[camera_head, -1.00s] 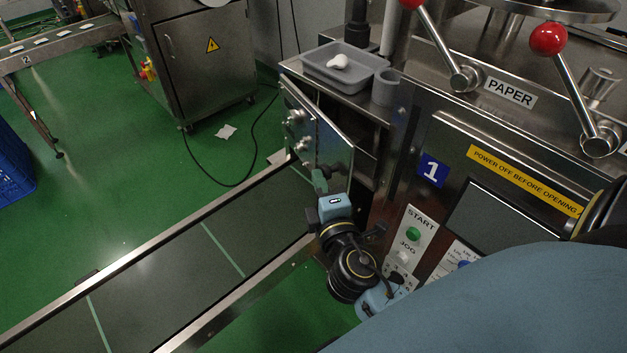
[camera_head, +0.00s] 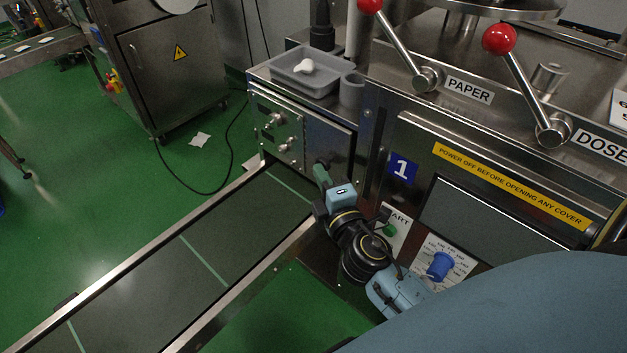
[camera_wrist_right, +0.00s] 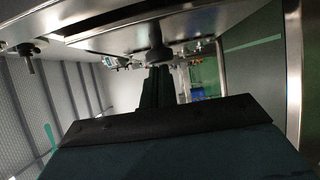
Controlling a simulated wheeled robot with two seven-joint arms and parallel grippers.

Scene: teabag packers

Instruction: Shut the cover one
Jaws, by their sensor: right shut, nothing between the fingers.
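Cover one is a shiny metal panel (camera_head: 330,148) on the machine's end, left of the blue "1" label (camera_head: 402,169). In the head view it lies about flush with the housing, and no clear gap shows at its right edge. I cannot tell whether it is fully seated. My right gripper (camera_head: 320,172) is shut and empty, its fingertips at the cover's lower front; contact is not clear. In the right wrist view the shut fingers (camera_wrist_right: 157,86) point at a dark round knob (camera_wrist_right: 159,56) just ahead. My left gripper is not in view.
A grey tray (camera_head: 290,83) with a white item and a grey cup (camera_head: 351,90) stand on the ledge above the cover. A conveyor (camera_head: 150,285) runs below, left of my arm. The START button (camera_head: 390,230) and blue dial (camera_head: 440,266) are close to my right wrist.

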